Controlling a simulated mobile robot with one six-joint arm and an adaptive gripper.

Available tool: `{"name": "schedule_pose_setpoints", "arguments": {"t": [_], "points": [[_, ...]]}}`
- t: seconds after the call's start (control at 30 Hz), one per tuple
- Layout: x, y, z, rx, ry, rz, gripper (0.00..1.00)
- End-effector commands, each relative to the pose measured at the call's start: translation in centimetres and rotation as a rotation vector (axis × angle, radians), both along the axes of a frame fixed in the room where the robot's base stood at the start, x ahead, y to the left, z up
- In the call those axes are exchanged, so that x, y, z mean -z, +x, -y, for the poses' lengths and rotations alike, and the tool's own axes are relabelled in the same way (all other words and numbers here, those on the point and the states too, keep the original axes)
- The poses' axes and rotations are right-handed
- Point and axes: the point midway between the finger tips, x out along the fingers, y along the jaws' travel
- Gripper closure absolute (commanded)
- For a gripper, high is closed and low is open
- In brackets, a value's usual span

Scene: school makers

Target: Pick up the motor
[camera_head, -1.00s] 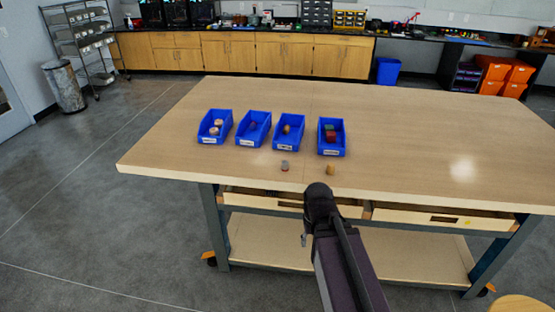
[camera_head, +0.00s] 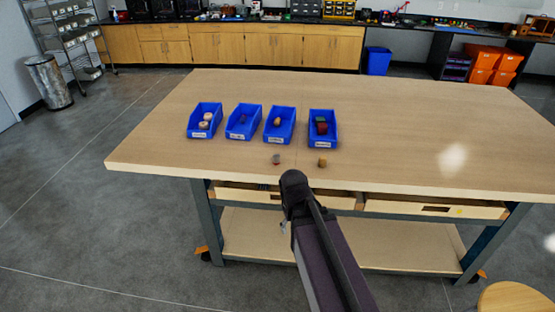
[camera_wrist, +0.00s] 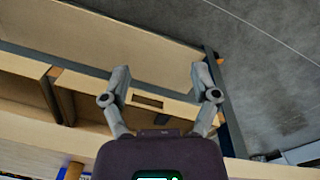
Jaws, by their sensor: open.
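A small grey, round piece with a reddish base (camera_head: 276,159) stands on the table near its front edge; it may be the motor, but it is too small to be sure. A small tan-brown piece (camera_head: 322,162) stands to its right. My arm reaches up to the table's front edge in the head view, and my gripper cannot be made out there. In the wrist view my gripper (camera_wrist: 160,78) is open and empty, its two fingers apart in front of the table's drawers. A brown piece (camera_wrist: 73,172) is partly cut off at the bottom left of that view.
Several blue bins stand in a row behind the loose pieces, holding small parts; the rightmost (camera_head: 311,132) has green and red ones. The table's right side (camera_head: 430,140) is clear. Drawers (camera_head: 435,208) lie below the front edge. A stool (camera_head: 515,298) is at the lower right.

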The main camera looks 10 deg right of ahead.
Motion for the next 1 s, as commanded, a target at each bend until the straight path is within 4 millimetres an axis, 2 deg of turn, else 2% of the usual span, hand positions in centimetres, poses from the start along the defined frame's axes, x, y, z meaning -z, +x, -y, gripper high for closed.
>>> {"name": "schedule_pose_setpoints", "arguments": {"t": [0.27, 0.5, 0.67, 0.8, 1.0], "points": [[-0.6, 5.1, -0.3, -0.381, -0.229, -0.023, 0.22], [-2.6, 10.8, -1.7, -0.827, -0.517, -0.123, 0.22], [-4.6, 14.7, -3.6, -1.109, -0.714, -0.24, 0.22], [-6.7, 17.7, -6.0, -1.33, -0.881, -0.375, 0.22], [-9.4, 20.8, -9.2, -1.549, -1.066, -0.568, 0.22]]}}
